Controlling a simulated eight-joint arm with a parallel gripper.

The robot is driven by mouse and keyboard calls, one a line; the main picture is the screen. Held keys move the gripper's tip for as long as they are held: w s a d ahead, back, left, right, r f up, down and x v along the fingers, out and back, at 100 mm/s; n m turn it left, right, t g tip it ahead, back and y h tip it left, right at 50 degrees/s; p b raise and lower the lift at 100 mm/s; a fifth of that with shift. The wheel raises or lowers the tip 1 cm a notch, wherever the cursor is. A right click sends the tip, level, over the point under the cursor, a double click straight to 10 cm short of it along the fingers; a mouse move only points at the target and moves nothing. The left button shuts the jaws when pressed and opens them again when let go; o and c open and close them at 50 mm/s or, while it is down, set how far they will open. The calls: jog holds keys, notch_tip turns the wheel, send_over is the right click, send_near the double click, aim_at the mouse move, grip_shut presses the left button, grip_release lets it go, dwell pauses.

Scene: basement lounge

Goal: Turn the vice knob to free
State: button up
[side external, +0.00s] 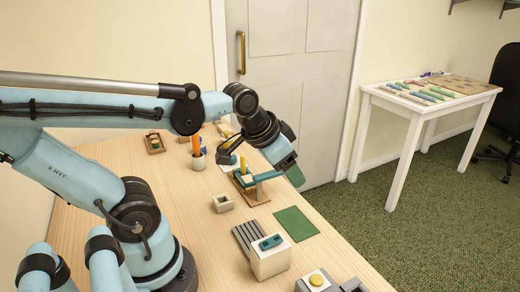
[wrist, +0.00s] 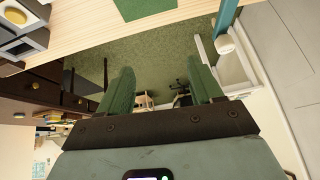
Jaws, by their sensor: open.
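A small fixture (side external: 252,194) with a wooden base, a yellow upright piece and a teal bar (side external: 268,176) stands near the table's far edge. It may be the vice; its knob cannot be told apart. A teal bar also shows at the top of the wrist view (wrist: 227,16). My gripper (side external: 295,177) is beside the fixture's right end, pointing down past the table edge; contact cannot be told. In the wrist view its two green fingers (wrist: 161,75) are apart, with nothing between them but a view of the floor and distant furniture.
A white block with a teal piece on top (side external: 269,260), a grey slatted plate (side external: 249,238), a green mat (side external: 296,223) and a small open box (side external: 223,203) lie nearer. A yellow-button box (side external: 317,281) is at the front. A cup of orange sticks (side external: 197,159) stands behind. The door (side external: 287,80) is beyond.

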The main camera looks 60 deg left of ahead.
jog(key=w+a+r+m+g, duration=0.1)
jog(key=w+a+m+g, duration=0.1)
jog(key=a, duration=0.7)
jog(key=w+a+r+m+g, duration=0.1)
jog(key=w+a+g, duration=0.1)
jog(key=a, duration=0.7)
jog(key=s+a+f+m+g, duration=0.1)
jog(key=s+a+f, duration=0.1)
jog(key=a, duration=0.5)
jog(key=s+a+f+m+g, duration=0.1)
jog(key=s+a+f, duration=0.1)
jog(key=a, duration=0.6)
jog(key=shift+h, duration=0.3)
jog(key=f, duration=1.1)
jog(key=shift+s+d+f, duration=0.15)
jog(key=shift+d+f, duration=0.15)
jog(key=shift+f, duration=0.1)
jog(key=c, duration=1.1)
jog(key=shift+o, duration=0.2)
